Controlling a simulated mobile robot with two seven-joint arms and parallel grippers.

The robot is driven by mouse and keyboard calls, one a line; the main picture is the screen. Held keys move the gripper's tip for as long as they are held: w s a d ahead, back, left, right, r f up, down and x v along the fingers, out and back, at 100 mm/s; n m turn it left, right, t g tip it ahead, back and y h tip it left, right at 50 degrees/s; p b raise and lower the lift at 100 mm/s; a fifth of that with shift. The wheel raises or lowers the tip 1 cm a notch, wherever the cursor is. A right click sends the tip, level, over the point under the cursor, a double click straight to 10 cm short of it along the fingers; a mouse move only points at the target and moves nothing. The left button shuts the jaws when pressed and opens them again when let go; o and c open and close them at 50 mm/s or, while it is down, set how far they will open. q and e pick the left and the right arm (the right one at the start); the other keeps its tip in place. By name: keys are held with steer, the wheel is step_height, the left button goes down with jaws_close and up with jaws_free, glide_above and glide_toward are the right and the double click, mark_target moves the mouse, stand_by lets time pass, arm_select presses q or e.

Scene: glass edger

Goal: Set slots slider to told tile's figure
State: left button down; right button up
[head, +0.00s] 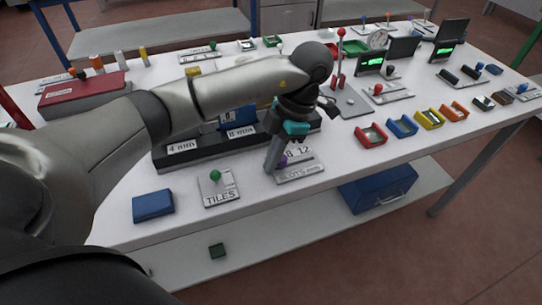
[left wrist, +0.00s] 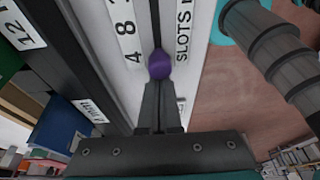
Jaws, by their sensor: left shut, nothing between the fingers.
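The SLOTS slider plate (head: 300,175) lies flat on the white table and shows 8 and 12; its left end is hidden by my gripper. Its purple knob (head: 282,161) is at the left part of the track. In the left wrist view the purple knob (left wrist: 159,65) sits beside the lowest figure, which looks like 4. My left gripper (head: 272,168) points down, shut and empty, with its tips right at the knob; I cannot tell whether they touch. A blue tile (head: 237,118) with a figure label stands in the black rack (head: 170,160). My right gripper is not in view.
The TILES plate (head: 219,194) with a green knob is left of the SLOTS plate. A blue box (head: 153,206) lies at the front left. A red lever (head: 341,50) stands behind my gripper. Several coloured trays line the right side. The front edge is close.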

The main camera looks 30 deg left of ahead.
mark_target(308, 160)
arm_select(q)
steer(key=w+d+t, duration=0.1)
steer(key=w+d, duration=0.1)
steer(key=w+d+t+h, duration=0.1)
steer(key=w, duration=0.1)
steer(key=w+d+r+t+h, duration=0.1)
steer(key=w+d, duration=0.1)
steer(key=shift+d+t, duration=0.3)
steer(key=shift+d, duration=0.05)
steer(key=shift+w+d+r+p, duration=0.1)
steer(key=shift+w+r+p, duration=0.05)
steer(key=shift+r+p, duration=0.7)
steer(key=shift+w+r+p, duration=0.25)
steer(key=shift+r+p, duration=0.2)
steer(key=shift+r, duration=0.1)
steer(key=shift+w+r+p, duration=0.2)
steer(key=shift+r+p, duration=0.25)
steer(key=shift+r, duration=0.1)
steer(key=shift+w+d+r+p, duration=0.35)
steer(key=shift+d+r+p, duration=0.15)
steer(key=shift+r+p, duration=0.2)
steer(key=shift+s+a+r, duration=0.1)
steer(key=shift+s+r, duration=0.15)
steer(key=shift+r, duration=0.05)
steer(key=shift+a, duration=0.1)
steer(key=shift+s, duration=0.1)
